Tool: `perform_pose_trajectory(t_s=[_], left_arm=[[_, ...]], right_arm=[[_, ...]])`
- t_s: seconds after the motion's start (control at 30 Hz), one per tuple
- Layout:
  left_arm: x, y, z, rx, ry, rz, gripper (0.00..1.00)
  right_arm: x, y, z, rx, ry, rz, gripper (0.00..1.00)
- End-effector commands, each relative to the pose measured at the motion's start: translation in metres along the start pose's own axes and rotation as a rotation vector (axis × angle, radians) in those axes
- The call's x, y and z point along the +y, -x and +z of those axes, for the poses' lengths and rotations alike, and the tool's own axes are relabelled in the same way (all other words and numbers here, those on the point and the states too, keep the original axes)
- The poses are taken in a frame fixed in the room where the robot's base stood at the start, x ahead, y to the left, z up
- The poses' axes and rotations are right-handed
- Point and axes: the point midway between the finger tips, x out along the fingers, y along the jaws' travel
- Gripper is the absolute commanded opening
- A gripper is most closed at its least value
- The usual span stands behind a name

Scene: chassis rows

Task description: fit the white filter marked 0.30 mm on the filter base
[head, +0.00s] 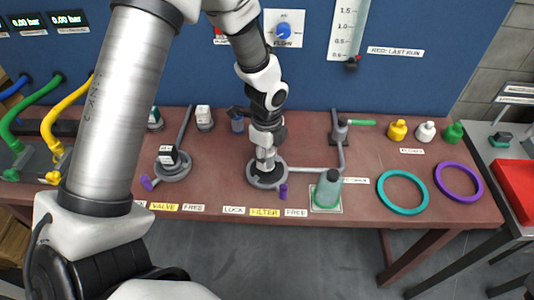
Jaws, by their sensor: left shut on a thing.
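The filter base (255,181) is a round grey fitting at the middle of the bench, behind the LOCK, FILTER and FREE labels, with a purple lever (283,192) pointing to the front. My left gripper (266,147) points down right over it and is shut on a white filter (265,158). The filter is upright at the middle of the base. I cannot tell whether it is seated or just above, and its marking is not readable. My right gripper is not in view.
A valve (173,172) with a purple lever stands left. A green bottle (328,190) and grey pipework (341,132) are close on the right. Teal (382,198) and purple (478,189) rings lie further right.

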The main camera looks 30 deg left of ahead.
Motion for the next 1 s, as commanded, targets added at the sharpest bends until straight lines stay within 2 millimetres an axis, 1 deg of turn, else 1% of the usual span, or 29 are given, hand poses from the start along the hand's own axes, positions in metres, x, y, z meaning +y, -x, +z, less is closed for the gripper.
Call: perform_pose_trajectory(t_s=[0.27, 0.3, 0.33, 0.37, 0.67, 0.77, 0.87, 1.0], left_arm=[[0.0, -0.009, 0.0, 0.0, -0.001, 0.0, 0.04], [0.0, -0.008, 0.0, 0.0, 0.0, -0.001, 0.49], [0.0, -0.008, 0.0, 0.0, 0.0, -0.001, 0.6], [0.0, -0.008, 0.0, 0.0, 0.0, -0.001, 0.68], [0.0, -0.007, 0.0, 0.0, 0.0, -0.001, 0.68], [-0.001, 0.0, 0.0, 0.0, 0.0, -0.003, 0.68], [-0.001, 0.018, 0.0, 0.0, 0.0, -0.005, 0.68], [-0.001, 0.054, 0.0, 0.0, 0.0, -0.007, 0.68]], right_arm=[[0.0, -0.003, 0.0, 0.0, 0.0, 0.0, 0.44], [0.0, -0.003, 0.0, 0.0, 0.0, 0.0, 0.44], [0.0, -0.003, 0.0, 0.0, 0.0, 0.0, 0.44], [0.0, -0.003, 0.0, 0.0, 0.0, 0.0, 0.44], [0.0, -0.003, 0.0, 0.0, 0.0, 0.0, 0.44], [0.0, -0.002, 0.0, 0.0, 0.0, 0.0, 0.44], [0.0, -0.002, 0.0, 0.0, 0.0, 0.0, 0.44], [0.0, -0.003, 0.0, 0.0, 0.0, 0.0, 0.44]])
